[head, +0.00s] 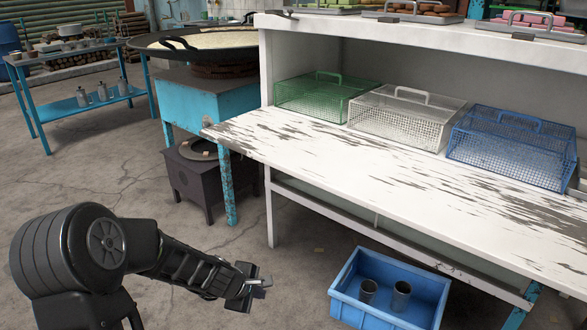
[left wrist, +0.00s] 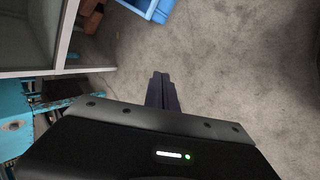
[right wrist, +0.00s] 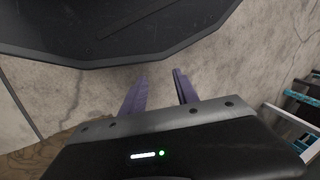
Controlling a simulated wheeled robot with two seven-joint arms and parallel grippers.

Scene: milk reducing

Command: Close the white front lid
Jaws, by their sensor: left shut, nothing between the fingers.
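The white front lid (head: 390,175) is a worn, paint-chipped panel. It lies open, roughly level, and juts out from the front of a white cabinet (head: 268,70). My left gripper (head: 258,283) is shut and empty, below and left of the lid, apart from it. Its fingers are together in the left wrist view (left wrist: 162,74), over the floor. My right gripper (right wrist: 159,74) is outside the head view. In the right wrist view its fingers are spread with nothing between them, and the lid is not recognisable there.
Green (head: 320,95), white (head: 405,115) and blue (head: 510,145) mesh baskets stand inside the cabinet. A blue crate (head: 345,305) with two cups sits on the floor under the lid. A wide pan (head: 190,42) on a blue stand is left. A dark surface (right wrist: 130,25) is near my right gripper.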

